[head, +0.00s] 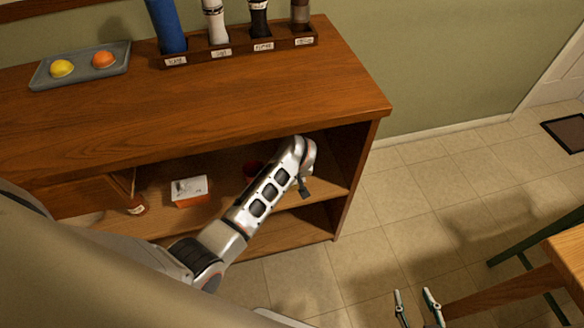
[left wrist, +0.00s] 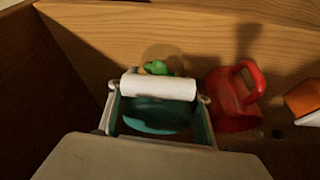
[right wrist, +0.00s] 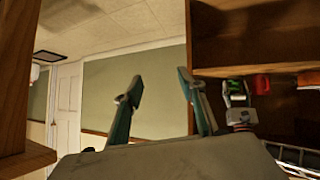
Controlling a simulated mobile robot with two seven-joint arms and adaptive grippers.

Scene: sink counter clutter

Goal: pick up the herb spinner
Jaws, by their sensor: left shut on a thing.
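My left arm reaches into the open shelf under the counter in the head view, and its fingers are mostly hidden there. In the left wrist view my left gripper (left wrist: 156,100) is shut on the herb spinner (left wrist: 155,118), a teal and white piece with a white cylinder across it and a bit of green behind. The spinner sits between the two fingers; its lower part is hidden by the gripper body. My right gripper (head: 418,308) is open and empty over the floor, right of the cabinet. Its spread fingers also show in the right wrist view (right wrist: 160,95).
A red mug (left wrist: 230,105) stands just right of the spinner. The countertop holds a fruit tray (head: 42,82) and a labelled rack (head: 240,47). A wooden table (head: 570,250) stands at right.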

